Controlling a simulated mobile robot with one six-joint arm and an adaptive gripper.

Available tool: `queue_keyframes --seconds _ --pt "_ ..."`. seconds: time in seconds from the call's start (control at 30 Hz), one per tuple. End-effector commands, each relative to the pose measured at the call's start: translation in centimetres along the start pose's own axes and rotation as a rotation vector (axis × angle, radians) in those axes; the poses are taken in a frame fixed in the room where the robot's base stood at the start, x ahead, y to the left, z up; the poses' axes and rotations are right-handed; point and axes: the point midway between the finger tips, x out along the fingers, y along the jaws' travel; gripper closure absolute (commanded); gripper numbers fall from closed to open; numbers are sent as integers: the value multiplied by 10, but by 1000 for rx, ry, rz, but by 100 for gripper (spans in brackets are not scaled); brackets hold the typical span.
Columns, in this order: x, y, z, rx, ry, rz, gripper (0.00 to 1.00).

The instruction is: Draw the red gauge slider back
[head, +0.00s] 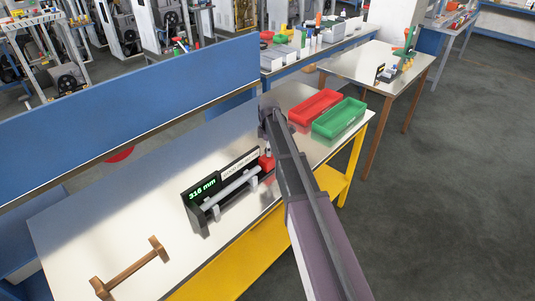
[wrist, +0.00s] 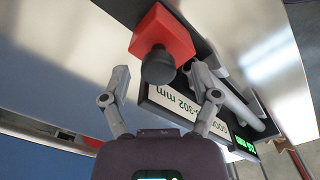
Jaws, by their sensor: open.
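The gauge (head: 222,195) is a dark stand on the table with a grey rail and a green display reading 316 mm. Its red slider (head: 266,162) is at the right end of the rail, partly hidden by my arm. In the wrist view the red slider (wrist: 168,36) is a block with a dark round knob (wrist: 157,65) facing me. My gripper (wrist: 160,76) is open, one fingertip on each side of the knob, with gaps visible. Depth between fingers and knob is hard to tell.
The gauge's white label (wrist: 190,108) ends in "302 mm" and lies close to the right finger. A red bin (head: 313,108) and a green bin (head: 339,118) stand at the table's far right. A brown handle-like bar (head: 132,270) is at the near left. A blue panel (head: 130,105) lines the back.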

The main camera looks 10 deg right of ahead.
Motion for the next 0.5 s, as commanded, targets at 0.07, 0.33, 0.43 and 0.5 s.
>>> queue_keyframes --seconds 0.07,0.33,0.43,0.5 --pt "5 0 0 0 0 0 22" --pt "7 0 0 0 0 0 22" --pt "6 0 0 0 0 0 22" --pt "6 0 0 0 0 0 22"
